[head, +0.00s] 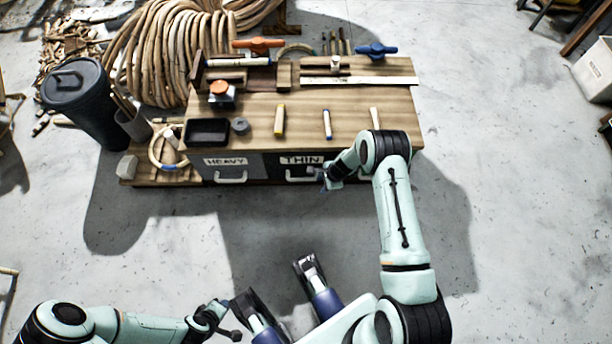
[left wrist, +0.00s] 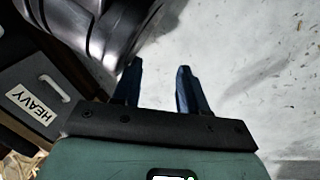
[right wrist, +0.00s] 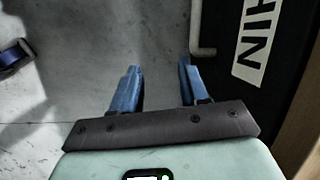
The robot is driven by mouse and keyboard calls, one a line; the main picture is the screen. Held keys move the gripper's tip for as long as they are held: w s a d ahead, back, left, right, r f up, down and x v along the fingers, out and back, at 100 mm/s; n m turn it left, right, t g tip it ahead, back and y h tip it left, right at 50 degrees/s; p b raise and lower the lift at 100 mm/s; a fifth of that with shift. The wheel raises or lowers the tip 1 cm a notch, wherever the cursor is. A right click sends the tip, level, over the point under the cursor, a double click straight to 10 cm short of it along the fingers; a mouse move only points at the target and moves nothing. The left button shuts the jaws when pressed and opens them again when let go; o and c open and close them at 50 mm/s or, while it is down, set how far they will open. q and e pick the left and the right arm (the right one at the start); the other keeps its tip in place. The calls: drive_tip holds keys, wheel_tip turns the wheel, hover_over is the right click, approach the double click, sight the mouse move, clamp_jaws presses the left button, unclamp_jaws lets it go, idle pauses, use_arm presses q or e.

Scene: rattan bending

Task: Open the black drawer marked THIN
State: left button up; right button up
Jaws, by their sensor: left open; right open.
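The black THIN drawer (head: 271,168) is in the front of the wooden bench and looks shut. Its white label (head: 301,160) sits above a pale bar handle (head: 291,176). My right gripper (head: 328,182) is open and empty, just right of that handle, hiding its right end. In the right wrist view, the THIN label (right wrist: 254,45) and handle (right wrist: 203,30) lie beyond and right of the right gripper's fingertips (right wrist: 157,68); the handle is not between the fingers. My left gripper (head: 226,308) is low at left, open and empty; its fingers also show in the left wrist view (left wrist: 157,66).
The grey HEAVY drawer (head: 206,173) is left of THIN. The bench top (head: 365,98) carries a black tray (head: 207,132), clamps and small tools. A dark bin (head: 88,105) and rattan coils (head: 150,50) stand at left. The floor (head: 200,225) before the drawers is clear.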

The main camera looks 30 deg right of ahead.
drive_tip(key=w+d+r+m+t, duration=0.1)
drive_tip(key=w+r+m, duration=0.1)
drive_tip(key=w+r, duration=0.15)
drive_tip(key=b, duration=0.5)
approach(304, 179)
drive_tip(key=x, duration=0.7)
use_arm(q)
drive_tip(key=s+a+f+g, duration=0.1)
drive_tip(key=s+f+g, duration=0.2)
drive_tip(key=s+f, duration=0.3)
drive_tip(key=shift+s+f+n+g, duration=0.15)
drive_tip(key=shift+s+n+g, duration=0.15)
drive_tip(key=shift+s, duration=1.5)
use_arm(e)
drive_tip(key=shift+w+a+f, duration=0.2)
drive_tip(key=shift+w+f, duration=0.1)
drive_tip(key=shift+f, duration=0.25)
use_arm(q)
drive_tip(key=shift+a, duration=0.1)
use_arm(e)
clamp_jaws()
use_arm(q)
drive_tip(key=shift+w, duration=0.1)
use_arm(e)
drive_tip(key=shift+s, duration=0.1)
